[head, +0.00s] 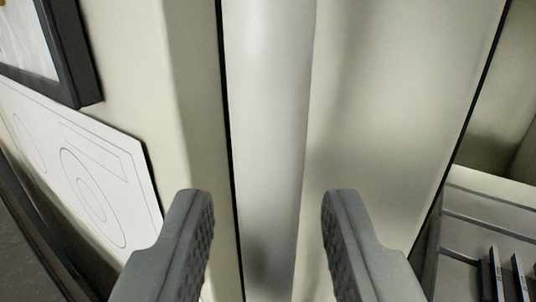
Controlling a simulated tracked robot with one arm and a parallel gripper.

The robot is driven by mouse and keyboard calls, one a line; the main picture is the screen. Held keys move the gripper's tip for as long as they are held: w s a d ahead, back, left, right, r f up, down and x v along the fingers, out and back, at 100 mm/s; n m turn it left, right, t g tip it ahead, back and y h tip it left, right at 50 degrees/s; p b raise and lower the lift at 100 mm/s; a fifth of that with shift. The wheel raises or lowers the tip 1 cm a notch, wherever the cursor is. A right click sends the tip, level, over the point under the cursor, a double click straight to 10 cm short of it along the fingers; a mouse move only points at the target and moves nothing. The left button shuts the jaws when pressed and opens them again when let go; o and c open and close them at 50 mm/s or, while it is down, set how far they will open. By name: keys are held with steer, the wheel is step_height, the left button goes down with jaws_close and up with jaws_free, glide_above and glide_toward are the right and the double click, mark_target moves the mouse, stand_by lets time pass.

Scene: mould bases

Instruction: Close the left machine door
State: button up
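The machine door (400,110) fills the middle of the head view as a cream panel with dark edges on both sides. A smooth, pale grey upright band (268,110), perhaps its handle or edge strip, runs along its left part. My gripper (268,205) is open, with its two grey ridged fingers well apart. The band shows between the fingers. I cannot tell whether the fingers reach around it or stay in front of it, and I see no clear contact. The door stands at least partly open, as the machine inside shows to its right.
At the left is a cream machine wall (135,60) with a dark-framed screen (85,75) and a white sheet with line drawings (80,165). At the lower right, a grey slotted table (475,225) with small dark blocks (505,280) lies inside the machine.

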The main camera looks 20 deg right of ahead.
steer(key=shift+x, duration=0.85)
steer(key=shift+c, duration=0.3)
